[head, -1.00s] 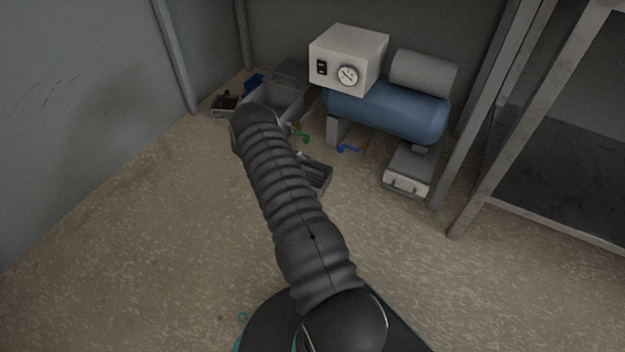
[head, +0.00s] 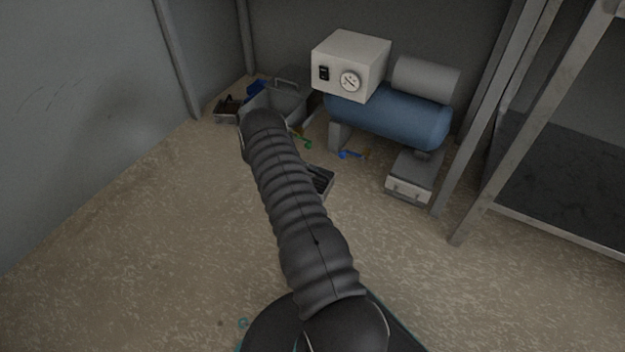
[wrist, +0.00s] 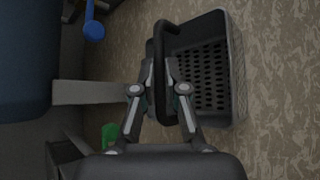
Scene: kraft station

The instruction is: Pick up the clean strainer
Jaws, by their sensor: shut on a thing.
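The strainer (wrist: 207,78) is a dark grey basket with a perforated bottom and a looped handle. In the wrist view it lies just right of my gripper (wrist: 163,72). My gripper is shut on its handle, with one finger on each side of it. In the head view part of the strainer (head: 322,180) shows to the right of my arm, and the rest is hidden behind the arm. My gripper is hidden in the head view. I cannot tell whether the strainer touches the floor.
A blue compressor tank (head: 390,115) with a white control box (head: 350,62) stands behind. A grey bin (head: 290,101) stands by the back wall. Small blue (head: 349,155) and green pieces lie on the floor. A metal rack (head: 510,125) stands at right. The left floor is clear.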

